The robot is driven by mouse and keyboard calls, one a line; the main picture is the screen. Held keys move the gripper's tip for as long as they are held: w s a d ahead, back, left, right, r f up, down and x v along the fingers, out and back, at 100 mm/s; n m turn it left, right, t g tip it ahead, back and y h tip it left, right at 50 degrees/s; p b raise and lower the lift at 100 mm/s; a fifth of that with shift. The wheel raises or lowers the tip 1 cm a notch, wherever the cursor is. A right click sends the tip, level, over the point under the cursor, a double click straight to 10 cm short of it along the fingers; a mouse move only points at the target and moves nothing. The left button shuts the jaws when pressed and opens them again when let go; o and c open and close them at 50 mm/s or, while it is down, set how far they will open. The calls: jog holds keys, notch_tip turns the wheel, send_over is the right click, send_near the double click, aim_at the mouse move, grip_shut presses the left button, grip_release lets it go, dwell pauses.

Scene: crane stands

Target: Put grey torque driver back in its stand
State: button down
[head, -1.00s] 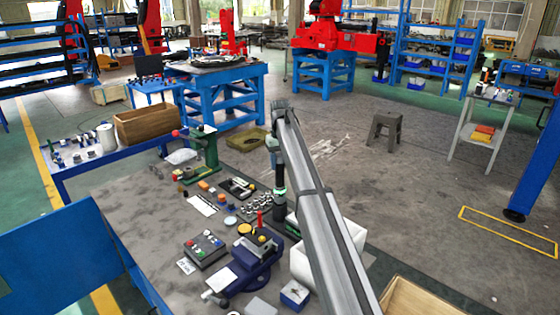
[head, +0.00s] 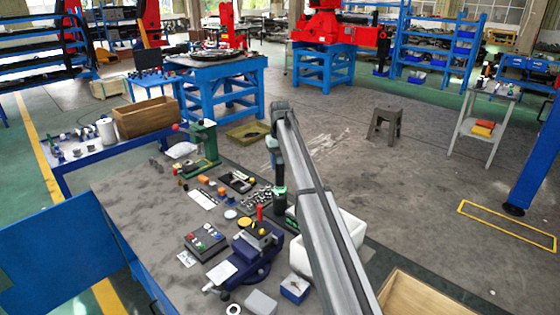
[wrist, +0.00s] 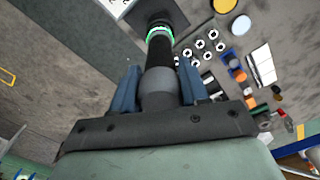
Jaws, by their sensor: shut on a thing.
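My gripper (wrist: 156,90) is shut on the grey torque driver, whose rounded grey part (wrist: 159,88) shows between the blue fingers in the wrist view. A black section (wrist: 160,62) runs from it toward a green-lit ring. In the head view my gripper (head: 273,152) is above the bench, pointing down, with a dark shaft below it. The stand seems to be the black upright cylinder (head: 279,206) with the green ring, on a dark square base (wrist: 143,14). The driver lines up with the ring. I cannot tell how far it is inside.
A blue vise (head: 256,250) and a button box (head: 206,243) are left of the stand. A holder with several metal sockets (head: 252,201) is close beside it. A white bin (head: 345,230) is to the right, partly behind my arm. A green press (head: 204,148) stands farther back.

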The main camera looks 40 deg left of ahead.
aim_at(280, 155)
jog(key=shift+f, duration=0.3)
jog(key=c, duration=0.9)
grip_release()
jog(key=o, duration=0.4)
jog(key=shift+f, duration=0.1)
jog(key=shift+r, duration=0.2)
jog(key=shift+r, duration=2.35)
jog(key=shift+r, duration=0.15)
notch_tip(280, 155, up, 14)
jog(key=shift+f, duration=0.2)
